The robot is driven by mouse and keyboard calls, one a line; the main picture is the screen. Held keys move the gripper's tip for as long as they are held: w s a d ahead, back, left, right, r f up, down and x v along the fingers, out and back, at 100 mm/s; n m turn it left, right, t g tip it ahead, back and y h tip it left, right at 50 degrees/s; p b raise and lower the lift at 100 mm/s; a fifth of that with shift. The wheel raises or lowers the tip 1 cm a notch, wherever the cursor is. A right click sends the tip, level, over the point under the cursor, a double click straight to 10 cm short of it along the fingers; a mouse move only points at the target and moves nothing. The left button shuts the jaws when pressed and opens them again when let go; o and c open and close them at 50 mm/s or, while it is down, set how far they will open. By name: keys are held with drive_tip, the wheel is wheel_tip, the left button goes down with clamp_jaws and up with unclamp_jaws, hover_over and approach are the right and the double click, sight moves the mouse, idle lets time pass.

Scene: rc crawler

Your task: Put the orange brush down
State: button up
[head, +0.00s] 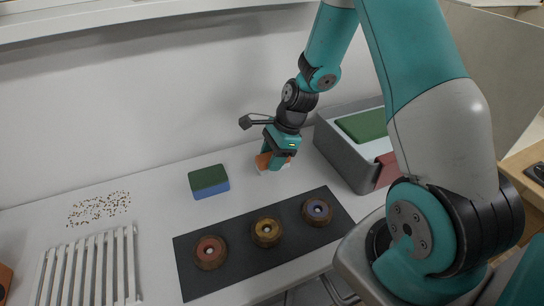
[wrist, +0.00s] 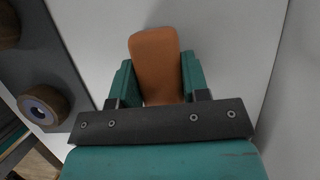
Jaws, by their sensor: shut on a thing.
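The orange brush (head: 264,161) is between the fingers of my gripper (head: 273,158), at the back of the white counter, right of the green and blue sponge. In the wrist view the orange brush (wrist: 157,66) shows as a rounded orange block. The teal fingers of my gripper (wrist: 158,84) close on its two sides. A pale strip shows under the brush in the head view. The brush is at or just above the counter; I cannot tell if it touches.
A green and blue sponge (head: 209,182) lies left of my gripper. A dark mat (head: 225,224) with three round knobs lies in front. A grey box (head: 345,153) with a green top stands right. A white rack (head: 90,268) and scattered crumbs (head: 98,208) are at left.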

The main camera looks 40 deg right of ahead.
drive_tip(key=shift+f, duration=0.15)
drive_tip(key=o, duration=0.9)
